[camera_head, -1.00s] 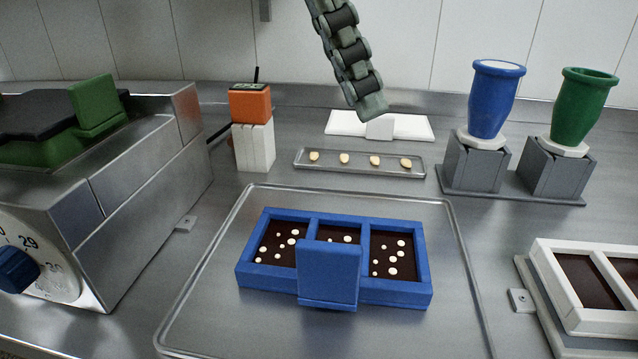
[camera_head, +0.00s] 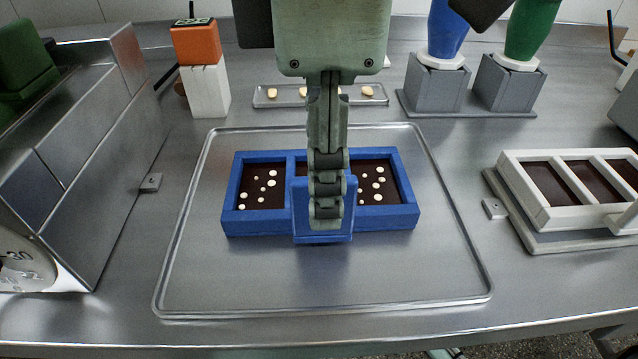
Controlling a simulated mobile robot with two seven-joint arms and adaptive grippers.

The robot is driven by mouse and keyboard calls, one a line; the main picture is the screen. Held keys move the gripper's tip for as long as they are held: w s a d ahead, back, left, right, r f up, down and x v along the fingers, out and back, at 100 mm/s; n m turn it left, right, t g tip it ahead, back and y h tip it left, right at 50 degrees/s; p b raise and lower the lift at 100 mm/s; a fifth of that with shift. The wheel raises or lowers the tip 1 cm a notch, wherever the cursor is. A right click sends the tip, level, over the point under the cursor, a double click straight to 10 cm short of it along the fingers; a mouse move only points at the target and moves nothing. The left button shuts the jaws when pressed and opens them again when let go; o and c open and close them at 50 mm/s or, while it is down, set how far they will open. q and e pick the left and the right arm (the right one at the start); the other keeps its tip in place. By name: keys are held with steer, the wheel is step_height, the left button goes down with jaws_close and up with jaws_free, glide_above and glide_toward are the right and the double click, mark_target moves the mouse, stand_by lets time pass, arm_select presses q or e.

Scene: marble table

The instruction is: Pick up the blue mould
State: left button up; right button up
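The blue mould (camera_head: 386,218) lies on a large metal tray (camera_head: 230,290). It has three compartments with dark filling and white dots. An upright blue handle plate (camera_head: 300,205) stands at its front middle. My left gripper (camera_head: 326,208) points straight down over the middle of the mould, seen edge-on. One finger lies in front of the handle plate and covers its centre and much of the middle compartment. The other finger is hidden, so I cannot tell whether they touch or clasp the plate. My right gripper is not in view.
A white mould (camera_head: 520,190) on a stand is at the right. Behind the tray are a narrow tray (camera_head: 285,98) with pale pieces, an orange-topped white block (camera_head: 205,90), and blue and green cups (camera_head: 447,35) in grey holders. A metal machine (camera_head: 75,170) stands at left.

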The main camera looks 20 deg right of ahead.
arm_select(q)
steer(key=shift+f, duration=0.45)
jaws_close()
